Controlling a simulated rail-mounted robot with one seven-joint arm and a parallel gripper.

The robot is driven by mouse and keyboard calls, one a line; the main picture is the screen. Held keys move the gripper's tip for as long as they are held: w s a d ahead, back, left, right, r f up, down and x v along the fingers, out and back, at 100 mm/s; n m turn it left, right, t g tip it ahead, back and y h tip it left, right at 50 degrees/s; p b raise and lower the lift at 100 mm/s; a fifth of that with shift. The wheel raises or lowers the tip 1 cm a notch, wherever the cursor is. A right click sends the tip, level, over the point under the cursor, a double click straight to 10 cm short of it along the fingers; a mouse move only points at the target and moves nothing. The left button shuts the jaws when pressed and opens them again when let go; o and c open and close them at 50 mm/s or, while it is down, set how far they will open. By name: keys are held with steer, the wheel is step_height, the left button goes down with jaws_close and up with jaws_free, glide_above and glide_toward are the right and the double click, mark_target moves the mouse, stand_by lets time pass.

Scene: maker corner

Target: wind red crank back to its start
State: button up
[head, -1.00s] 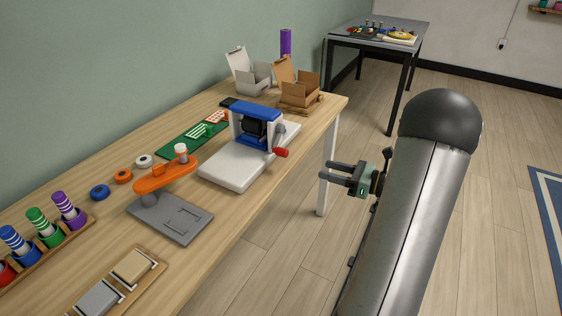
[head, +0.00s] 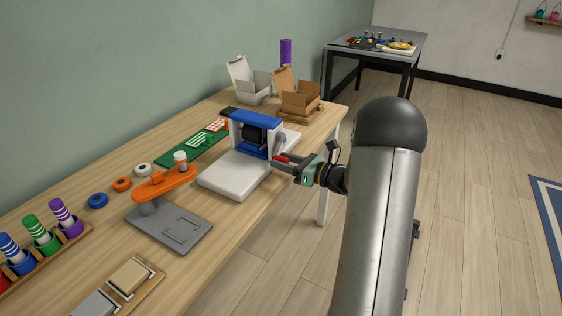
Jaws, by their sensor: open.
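The red crank handle (head: 281,158) sticks out from the right side of a blue and white machine with a dark roller (head: 256,122), which stands on a white base on the wooden table. A grey crank arm (head: 279,143) joins the handle to the machine. My gripper (head: 284,163) is at the red handle, with its open fingers around or beside it; the small view does not show whether they touch it. The fingers hide part of the handle.
An orange press on a grey plate (head: 187,233) stands nearer on the table (head: 235,220). Open white (head: 249,88) and brown (head: 300,101) boxes stand behind the machine. Coloured rings and striped cylinders are at the left. The floor right of the table is clear.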

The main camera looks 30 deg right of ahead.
steer(key=shift+w+a, duration=0.4)
steer(key=shift+w, duration=0.15)
jaws_close()
